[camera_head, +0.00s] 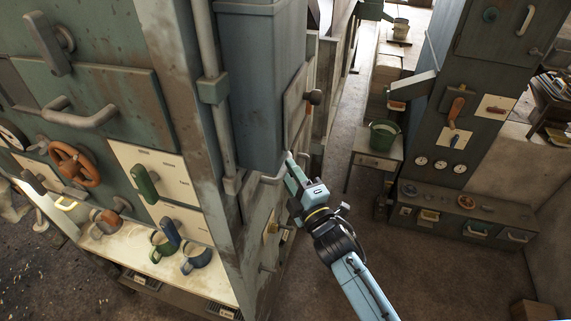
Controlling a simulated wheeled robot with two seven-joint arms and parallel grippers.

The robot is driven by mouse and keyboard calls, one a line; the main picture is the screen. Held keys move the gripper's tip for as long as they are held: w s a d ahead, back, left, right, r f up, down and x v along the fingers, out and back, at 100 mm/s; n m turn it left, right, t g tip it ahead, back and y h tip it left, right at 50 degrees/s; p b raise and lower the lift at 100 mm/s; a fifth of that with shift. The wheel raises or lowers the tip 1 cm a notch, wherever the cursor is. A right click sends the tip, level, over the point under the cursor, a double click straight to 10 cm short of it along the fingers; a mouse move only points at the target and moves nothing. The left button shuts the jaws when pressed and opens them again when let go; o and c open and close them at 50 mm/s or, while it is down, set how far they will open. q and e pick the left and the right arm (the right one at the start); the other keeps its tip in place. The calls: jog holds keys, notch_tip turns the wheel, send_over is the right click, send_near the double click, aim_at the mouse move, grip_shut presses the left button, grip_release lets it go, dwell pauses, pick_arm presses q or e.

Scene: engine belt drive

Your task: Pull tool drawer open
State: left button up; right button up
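My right gripper (291,162) is in the middle of the view, its arm coming up from the bottom right. Its tips point up and left at the side face of the large grey-green cabinet. A pale bar handle (271,179) on that face lies just left of the gripper, partly behind it. I cannot tell whether they touch, nor whether the fingers are open or shut. No drawer there is visibly pulled out, and I cannot tell for sure which one is the tool drawer. My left gripper is not in view.
The cabinet front has an orange handwheel (74,163), a green lever (146,183) and several mugs on a lit shelf. A green bucket (384,134) stands on a small table at the back. A low drawer unit (456,203) is at the right.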

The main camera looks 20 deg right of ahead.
jog(key=shift+x, duration=1.6)
grip_shut()
